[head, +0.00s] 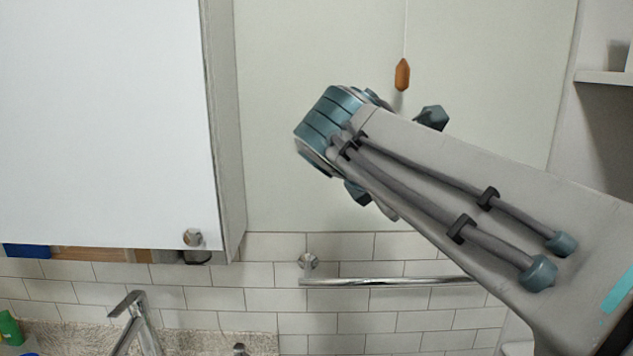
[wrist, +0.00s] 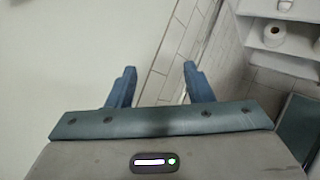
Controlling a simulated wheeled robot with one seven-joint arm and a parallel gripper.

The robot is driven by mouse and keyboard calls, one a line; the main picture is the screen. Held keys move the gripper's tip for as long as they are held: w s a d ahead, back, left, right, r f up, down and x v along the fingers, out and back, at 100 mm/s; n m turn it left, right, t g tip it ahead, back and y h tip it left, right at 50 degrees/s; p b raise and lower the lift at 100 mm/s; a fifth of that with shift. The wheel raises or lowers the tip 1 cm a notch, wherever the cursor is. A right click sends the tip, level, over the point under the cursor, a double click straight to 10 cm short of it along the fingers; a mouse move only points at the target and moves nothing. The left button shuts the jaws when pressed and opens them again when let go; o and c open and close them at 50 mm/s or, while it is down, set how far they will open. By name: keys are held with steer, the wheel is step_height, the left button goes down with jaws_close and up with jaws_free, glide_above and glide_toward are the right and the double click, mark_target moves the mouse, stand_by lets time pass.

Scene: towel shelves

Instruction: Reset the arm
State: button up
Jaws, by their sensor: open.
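My arm reaches in from the right in the head view, its end raised in front of the pale wall above the tiles. My gripper (wrist: 158,85) shows in the wrist view as two blue fingers set well apart, with nothing between them. It is open and empty. Behind the fingers are the pale wall and a strip of white tiles. In the head view the fingers are mostly hidden behind the arm.
A white cabinet (head: 100,120) hangs at the left. A chrome towel bar (head: 390,282) runs below my arm. An orange pull cord (head: 402,75) hangs behind it. A faucet (head: 135,320) stands lower left. Shelves (head: 605,77) are at the right; a toilet paper roll (wrist: 274,36) shows in the wrist view.

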steer(key=s+d+f+m+g+y, duration=0.1)
steer(key=s+f+m+g+y, duration=0.1)
steer(key=s+f+m, duration=0.3)
steer(key=s+d+f+m+g+y, duration=0.1)
steer(key=s+f+m+g+y, duration=0.1)
steer(key=s+f+m, duration=0.3)
steer(key=s+d+f+m+g+y, duration=0.1)
steer(key=s+f+m, duration=0.4)
steer(key=f+m, duration=0.6)
step_height(320, 180, down, 8)
steer(key=shift+s+r+g+y, duration=0.15)
steer(key=shift+s+g+y, duration=0.25)
steer(key=shift+g+y, duration=0.2)
steer(key=shift+r, duration=0.15)
